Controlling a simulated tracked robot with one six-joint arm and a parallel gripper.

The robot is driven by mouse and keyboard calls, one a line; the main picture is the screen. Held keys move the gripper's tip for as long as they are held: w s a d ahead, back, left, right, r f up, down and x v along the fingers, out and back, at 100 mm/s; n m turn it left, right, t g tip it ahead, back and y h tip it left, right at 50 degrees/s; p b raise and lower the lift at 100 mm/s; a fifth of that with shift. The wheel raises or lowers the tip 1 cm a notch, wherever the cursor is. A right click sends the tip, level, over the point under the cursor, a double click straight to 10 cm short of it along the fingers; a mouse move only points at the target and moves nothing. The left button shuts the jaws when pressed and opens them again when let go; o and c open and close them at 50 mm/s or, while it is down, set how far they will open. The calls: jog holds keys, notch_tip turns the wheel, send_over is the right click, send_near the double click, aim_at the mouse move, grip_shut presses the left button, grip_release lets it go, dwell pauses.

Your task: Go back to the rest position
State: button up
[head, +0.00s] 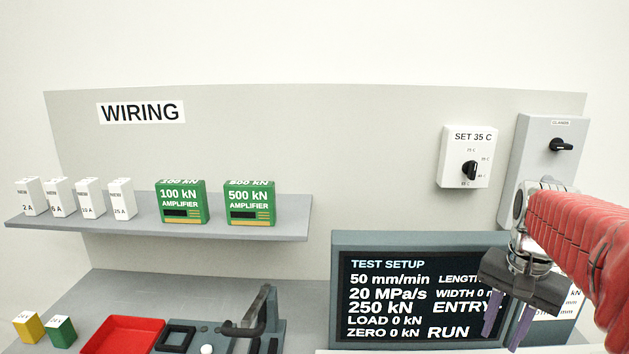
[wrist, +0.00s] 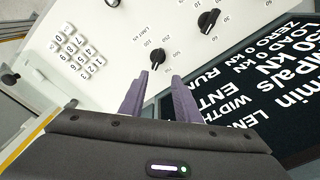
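My gripper (head: 507,325) hangs at the lower right in the head view, in front of the right part of the test setup screen (head: 400,290). My red-sleeved arm reaches in from the right edge. In the wrist view my gripper (wrist: 153,98) shows two purple fingers with a clear gap between them. They are open with nothing between them. Beyond the fingertips is a white control panel (wrist: 110,45) with a keypad (wrist: 78,50) and black knobs, one knob (wrist: 158,58) lying near the fingertips in the picture. I cannot tell whether the fingers touch the panel.
A shelf (head: 150,240) at left carries white fuse boxes (head: 90,197) and two green amplifiers (head: 181,202). A red tray (head: 120,335) and yellow and green blocks (head: 27,327) sit lower left. Two switch boxes (head: 456,140) hang on the wall near my arm. Space above the shelf is free.

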jog(key=s+a+f+n+t, duration=0.1)
jog(key=s+a+n, duration=0.3)
jog(key=a, duration=0.5)
jog(key=s+a+f+n+t, duration=0.1)
jog(key=s+a+n+t, duration=0.2)
jog(key=s+a+n, duration=0.2)
jog(key=s+a, duration=0.3)
jog(key=a, duration=0.2)
jog(key=shift+f+n+t, duration=0.25)
jog(key=shift+n+t, duration=0.05)
jog(key=shift+t, duration=0.1)
dwell(1.5)
